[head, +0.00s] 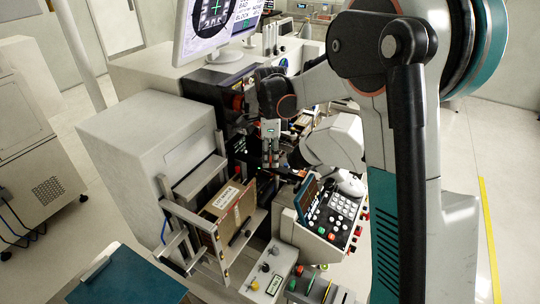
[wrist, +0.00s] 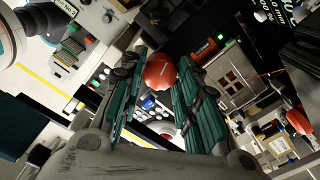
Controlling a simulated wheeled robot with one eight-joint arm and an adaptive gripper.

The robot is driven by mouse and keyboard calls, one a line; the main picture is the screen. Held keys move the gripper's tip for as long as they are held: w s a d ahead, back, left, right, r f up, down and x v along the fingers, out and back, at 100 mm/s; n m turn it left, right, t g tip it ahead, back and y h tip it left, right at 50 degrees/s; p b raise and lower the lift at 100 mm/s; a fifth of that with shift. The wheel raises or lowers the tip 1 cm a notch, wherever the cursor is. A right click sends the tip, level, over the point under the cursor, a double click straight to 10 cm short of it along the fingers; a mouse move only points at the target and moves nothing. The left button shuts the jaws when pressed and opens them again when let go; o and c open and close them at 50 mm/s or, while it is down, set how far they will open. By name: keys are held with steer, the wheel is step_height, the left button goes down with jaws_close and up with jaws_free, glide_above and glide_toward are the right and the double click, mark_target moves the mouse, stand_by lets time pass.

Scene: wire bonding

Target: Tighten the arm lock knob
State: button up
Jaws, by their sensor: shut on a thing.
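The arm lock knob, by its look the rounded orange-red knob (wrist: 160,71), sits between the tips of my gripper (wrist: 160,78) in the wrist view. The two teal fingers stand on either side of it and are shut on it. In the head view my gripper (head: 270,152) reaches down in front of the bonding machine, and the gripped knob is hidden or too small to make out there. I cannot tell from these frames how far the knob is turned.
Another orange-red knob (wrist: 298,122) shows at the right of the wrist view. A keypad console (head: 332,213) stands close to my gripper on the near right. A metal rack with a brown box (head: 228,212) is at the near left. A monitor (head: 215,28) stands above.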

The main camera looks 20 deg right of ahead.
mark_target(270, 159)
steer(key=shift+w, duration=0.1)
steer(key=o, duration=1.1)
step_height(270, 159, up, 12)
